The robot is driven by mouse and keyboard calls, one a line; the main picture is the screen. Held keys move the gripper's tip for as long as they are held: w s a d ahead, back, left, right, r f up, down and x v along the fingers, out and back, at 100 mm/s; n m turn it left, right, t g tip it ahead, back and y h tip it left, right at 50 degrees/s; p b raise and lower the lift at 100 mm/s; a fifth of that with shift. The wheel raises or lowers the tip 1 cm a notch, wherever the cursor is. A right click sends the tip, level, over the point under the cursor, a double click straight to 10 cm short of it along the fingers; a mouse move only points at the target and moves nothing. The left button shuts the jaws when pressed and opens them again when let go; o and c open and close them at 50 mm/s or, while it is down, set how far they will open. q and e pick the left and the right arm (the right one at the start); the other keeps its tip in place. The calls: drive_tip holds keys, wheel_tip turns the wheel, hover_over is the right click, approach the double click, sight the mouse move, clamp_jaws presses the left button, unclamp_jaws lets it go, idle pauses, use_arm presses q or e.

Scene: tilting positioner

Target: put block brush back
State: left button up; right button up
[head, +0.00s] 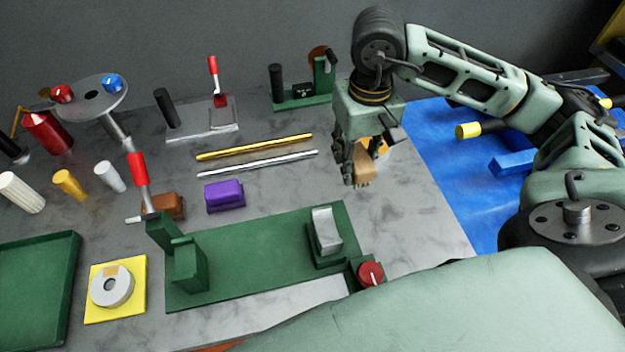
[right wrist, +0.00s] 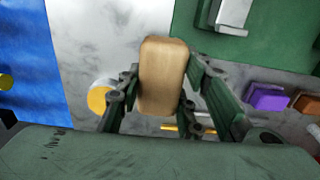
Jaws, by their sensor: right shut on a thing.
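The block brush (head: 364,165) is a wooden block with bristles at its lower end in the head view. My right gripper (head: 356,158) is shut on it and holds it at the right part of the grey table. In the right wrist view the tan block (right wrist: 163,75) stands between the two fingers of my right gripper (right wrist: 160,95). A yellow disc (head: 380,147) lies partly hidden behind the gripper and brush; it also shows in the right wrist view (right wrist: 100,97). My left gripper is not in view.
A green fixture plate (head: 245,262) with a metal block (head: 326,230) and red knob (head: 371,274) is at front. A purple block (head: 224,196), a brown block (head: 168,205) and two rods (head: 255,147) lie left of the brush. A blue surface (head: 450,175) is at right.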

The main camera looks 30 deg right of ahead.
drive_tip(key=shift+w+d+f, duration=0.2)
drive_tip(key=shift+d+f, duration=0.2)
drive_tip(key=shift+f, duration=0.05)
drive_tip(key=w+a+f+p, duration=0.1)
drive_tip(key=w+a+f, duration=0.1)
drive_tip(key=w, duration=0.1)
drive_tip(key=w+a+f+p, duration=0.1)
drive_tip(key=w+a+f, duration=0.1)
drive_tip(key=w, duration=0.1)
drive_tip(key=w+a+f+p, duration=0.1)
drive_tip(key=w+f+p, duration=0.1)
drive_tip(key=w, duration=0.1)
drive_tip(key=shift+w+a, duration=0.1)
drive_tip(key=shift+a, duration=0.3)
drive_tip(key=shift+w+a+f, duration=0.1)
drive_tip(key=shift+f, duration=0.15)
wheel_tip(320, 180, down, 3)
drive_tip(key=shift+f+p, duration=0.1)
drive_tip(key=shift+p, duration=0.85)
drive_tip(key=shift+f, duration=0.4)
